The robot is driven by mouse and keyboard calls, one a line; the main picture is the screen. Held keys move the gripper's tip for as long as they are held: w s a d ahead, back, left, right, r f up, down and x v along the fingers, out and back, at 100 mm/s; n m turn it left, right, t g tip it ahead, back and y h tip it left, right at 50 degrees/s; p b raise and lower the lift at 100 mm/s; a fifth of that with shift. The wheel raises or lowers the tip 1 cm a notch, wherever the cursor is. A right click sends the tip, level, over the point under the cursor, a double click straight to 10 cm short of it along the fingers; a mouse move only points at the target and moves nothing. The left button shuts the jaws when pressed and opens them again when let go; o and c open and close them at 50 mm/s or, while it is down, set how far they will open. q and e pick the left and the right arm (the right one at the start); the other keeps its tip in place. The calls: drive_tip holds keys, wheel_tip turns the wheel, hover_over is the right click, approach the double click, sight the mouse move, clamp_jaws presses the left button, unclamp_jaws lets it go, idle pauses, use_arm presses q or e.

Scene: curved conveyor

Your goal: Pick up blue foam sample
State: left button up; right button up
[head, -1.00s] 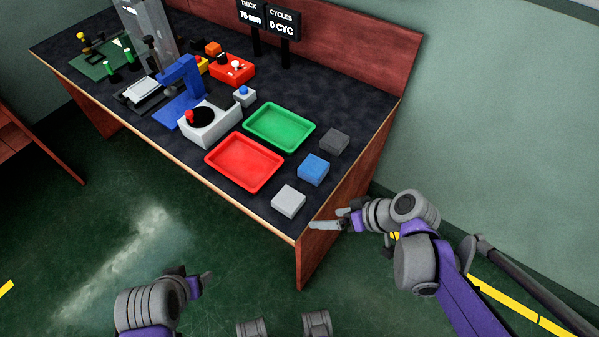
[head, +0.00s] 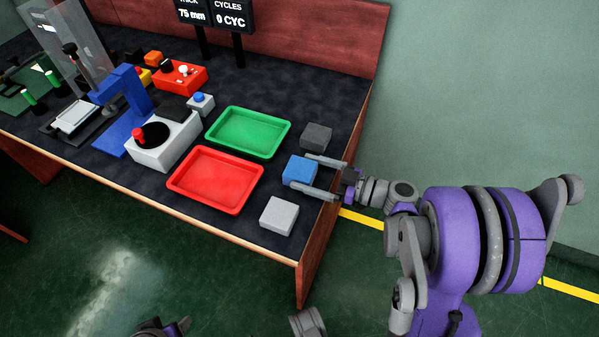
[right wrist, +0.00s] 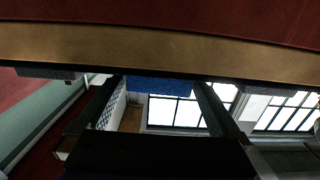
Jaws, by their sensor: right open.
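The blue foam sample (head: 299,170) is a block on the dark bench top near its right end, between the grey and white blocks. My right gripper (head: 308,172) reaches in from the right. Its fingers are open, one on the far side and one on the near side of the blue block; I cannot tell if they touch it. In the right wrist view the blue sample (right wrist: 160,87) shows between the two dark fingers. My left gripper (head: 178,327) is only partly in view at the bottom edge of the head view.
A dark grey block (head: 316,137) lies behind the blue one, and a white block (head: 279,215) in front. A red tray (head: 180,187) and green tray (head: 213,128) lie to the left. A white and blue device (head: 160,153) stands further left.

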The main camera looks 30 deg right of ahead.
sight(289, 165)
drive_tip(key=x, duration=0.5)
drive_tip(key=shift+w+a+r+b, duration=0.15)
drive_tip(key=shift+w+b, duration=0.05)
drive_tip(key=shift+b, duration=0.2)
